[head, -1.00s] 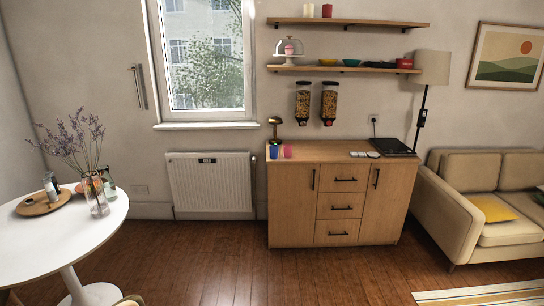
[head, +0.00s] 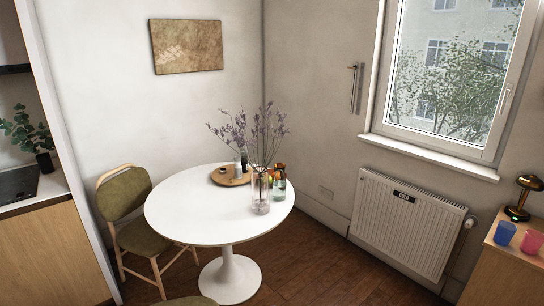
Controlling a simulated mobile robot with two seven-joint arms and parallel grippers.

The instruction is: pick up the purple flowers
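The purple flowers (head: 243,132) stand in a clear glass vase (head: 261,192) in the head view. The vase is upright on the right part of a round white table (head: 185,211). The stems fan out above the vase. Neither of my grippers shows in this view.
A wooden tray (head: 219,179) with small items and a glass bottle (head: 279,184) stand near the vase. A green chair (head: 142,228) is left of the table, another chair top (head: 188,301) at the bottom edge. A radiator (head: 405,221) is to the right, with floor (head: 305,262) between.

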